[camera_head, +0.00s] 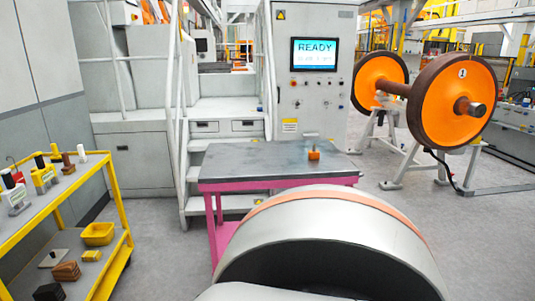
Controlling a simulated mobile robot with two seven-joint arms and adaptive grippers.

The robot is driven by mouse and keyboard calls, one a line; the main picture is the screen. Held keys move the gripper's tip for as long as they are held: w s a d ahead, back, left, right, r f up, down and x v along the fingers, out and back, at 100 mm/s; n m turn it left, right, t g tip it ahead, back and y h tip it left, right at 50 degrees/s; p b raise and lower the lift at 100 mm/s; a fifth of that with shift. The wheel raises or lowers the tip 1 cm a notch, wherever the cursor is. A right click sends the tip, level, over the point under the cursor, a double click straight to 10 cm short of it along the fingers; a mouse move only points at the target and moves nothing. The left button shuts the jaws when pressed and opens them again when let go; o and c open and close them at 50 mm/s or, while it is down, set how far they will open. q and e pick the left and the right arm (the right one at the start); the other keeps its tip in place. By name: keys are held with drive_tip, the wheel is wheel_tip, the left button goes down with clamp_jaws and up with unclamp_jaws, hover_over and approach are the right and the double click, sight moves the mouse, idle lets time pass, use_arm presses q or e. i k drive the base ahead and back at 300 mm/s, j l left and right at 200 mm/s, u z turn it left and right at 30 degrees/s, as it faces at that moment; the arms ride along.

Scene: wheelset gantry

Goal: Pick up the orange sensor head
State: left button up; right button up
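The orange sensor head (314,155) is a small orange block with a thin light-coloured piece standing up from its top. It sits on the grey top of a pink-framed table (255,160), near the table's right end. Nothing is touching it from above, and it is in plain view. Neither of my grippers shows in the head view. A large rounded silver link of mine fills the bottom middle and hides the table's front right part and the floor there.
A yellow cart (82,196) with tools and a yellow bin (97,234) stands at left. Behind the table are steps with white rails (179,110) and a control cabinet (313,100) reading READY. An orange wheelset (452,100) rests on stands at right. The table's left top is clear.

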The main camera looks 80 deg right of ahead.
sight(314, 154)
drive_tip(key=z, duration=2.8)
drive_tip(key=i+l, duration=0.35)
drive_tip(key=i, duration=0.2)
drive_tip(key=i+l+u, duration=0.15)
drive_tip(key=i+l, duration=0.25)
drive_tip(key=i, duration=0.1)
